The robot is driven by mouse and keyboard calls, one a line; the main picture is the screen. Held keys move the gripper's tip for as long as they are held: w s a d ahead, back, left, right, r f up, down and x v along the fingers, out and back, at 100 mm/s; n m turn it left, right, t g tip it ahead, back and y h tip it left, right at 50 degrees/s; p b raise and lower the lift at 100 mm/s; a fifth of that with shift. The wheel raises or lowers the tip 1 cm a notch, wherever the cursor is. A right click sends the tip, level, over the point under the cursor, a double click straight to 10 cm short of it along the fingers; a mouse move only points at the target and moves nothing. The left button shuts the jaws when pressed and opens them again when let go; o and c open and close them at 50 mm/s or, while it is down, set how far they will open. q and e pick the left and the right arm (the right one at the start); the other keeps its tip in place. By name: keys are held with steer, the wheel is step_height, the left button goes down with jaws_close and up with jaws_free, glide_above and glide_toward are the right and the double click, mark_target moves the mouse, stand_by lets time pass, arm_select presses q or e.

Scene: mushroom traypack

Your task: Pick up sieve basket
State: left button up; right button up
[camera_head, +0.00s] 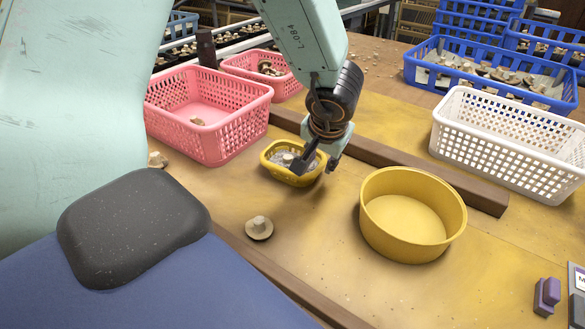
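A small yellow slotted basket (272,168), which looks like the sieve basket, stands on the tan table near the middle of the view. Something pale lies inside it. My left gripper (316,165) is over the basket's right side. One dark finger reaches down over the inside of the basket and the other is by its right rim, with a gap between them. The gripper hides part of the right rim, and I cannot tell whether it touches it. My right gripper is not in view.
A round yellow bowl (375,227) stands to the right. A mushroom (259,227) lies in front. Pink crates (238,128) stand left, a white crate (470,140) right, and a blue crate (490,92) behind. A dark wooden bar (400,165) runs behind the basket and bowl.

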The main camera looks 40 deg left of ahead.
mark_target(321, 165)
arm_select(q)
steer(key=b+x, duration=0.3)
steer(key=x, duration=0.1)
steer(key=shift+d+f, duration=0.1)
steer(key=shift+w+f+b, duration=0.2)
steer(key=shift+f+b, duration=0.05)
steer(key=shift+b, duration=0.1)
steer(key=shift+s+r, duration=0.1)
steer(key=shift+r, duration=0.15)
steer(key=shift+f, duration=0.15)
steer(key=shift+p, duration=0.4)
steer(key=shift+f, duration=0.2)
steer(key=shift+c, duration=0.3)
jaws_close()
